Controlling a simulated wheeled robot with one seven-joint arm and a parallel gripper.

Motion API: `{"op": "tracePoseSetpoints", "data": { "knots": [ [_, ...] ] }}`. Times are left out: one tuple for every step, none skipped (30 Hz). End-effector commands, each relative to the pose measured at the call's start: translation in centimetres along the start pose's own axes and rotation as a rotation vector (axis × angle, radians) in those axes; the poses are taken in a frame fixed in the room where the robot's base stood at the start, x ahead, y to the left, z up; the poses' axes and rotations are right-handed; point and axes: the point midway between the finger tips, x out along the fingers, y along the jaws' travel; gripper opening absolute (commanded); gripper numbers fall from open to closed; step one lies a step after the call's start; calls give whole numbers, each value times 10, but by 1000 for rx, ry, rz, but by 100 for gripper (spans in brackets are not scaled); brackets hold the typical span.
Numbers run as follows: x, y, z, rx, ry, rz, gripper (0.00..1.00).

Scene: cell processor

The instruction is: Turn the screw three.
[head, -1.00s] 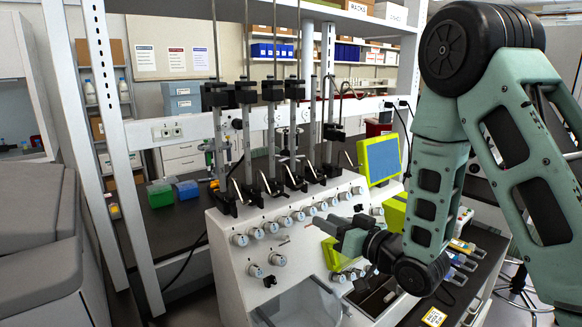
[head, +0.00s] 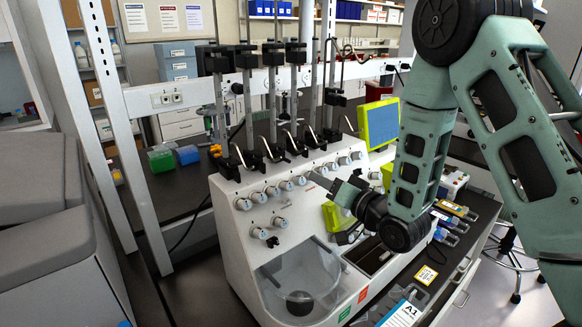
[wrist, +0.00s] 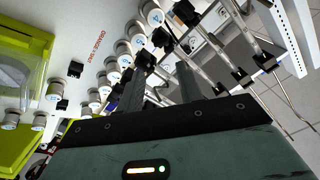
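The white cell processor (head: 232,235) has a row of round white knobs along its sloping top edge, likely the screws. One of them, near the row's left end, is a knob (head: 271,191) in the head view. Several knobs, such as this one (wrist: 123,47), run diagonally through the wrist view. Which one is screw three I cannot tell. My gripper (head: 328,184) is in front of the panel, pointing left toward the row. In the wrist view my gripper (wrist: 160,84) has its two fingers apart with nothing between them. The fingers appear clear of the knobs.
Several upright rods with black clamps (head: 247,60) stand behind the knobs. A yellow-green framed screen (head: 379,123) is at the machine's right. A clear bowl (head: 300,277) sits in its lower front. Green and blue boxes (head: 162,161) lie on the dark bench behind.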

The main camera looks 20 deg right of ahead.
Motion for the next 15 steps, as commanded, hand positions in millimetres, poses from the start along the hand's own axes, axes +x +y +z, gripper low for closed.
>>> {"op": "tracePoseSetpoints", "data": {
  "knots": [
    [10, -4, -4, 0, -2, -2, 36],
    [15, -4, -4, 0, -2, -2, 36],
    [22, -5, -4, 0, -1, -2, 36],
    [28, -5, -4, -1, -1, -3, 36],
    [33, -5, -4, 0, -2, -2, 36],
    [41, -5, -4, 0, -1, -3, 36],
    [48, -5, -5, 0, -1, -3, 36],
    [54, -5, -5, 0, -1, -3, 36],
    [62, -5, -5, 0, -2, -2, 36],
    [68, -5, -5, 0, -1, -3, 36],
    [74, -5, -5, 0, -1, -3, 36],
    [82, -5, -4, -1, -1, -2, 36],
    [87, -5, -5, -1, -1, -2, 36],
    [93, -5, -4, -1, -1, -2, 36],
    [99, -4, -4, -1, -1, -2, 36]
  ]
}}
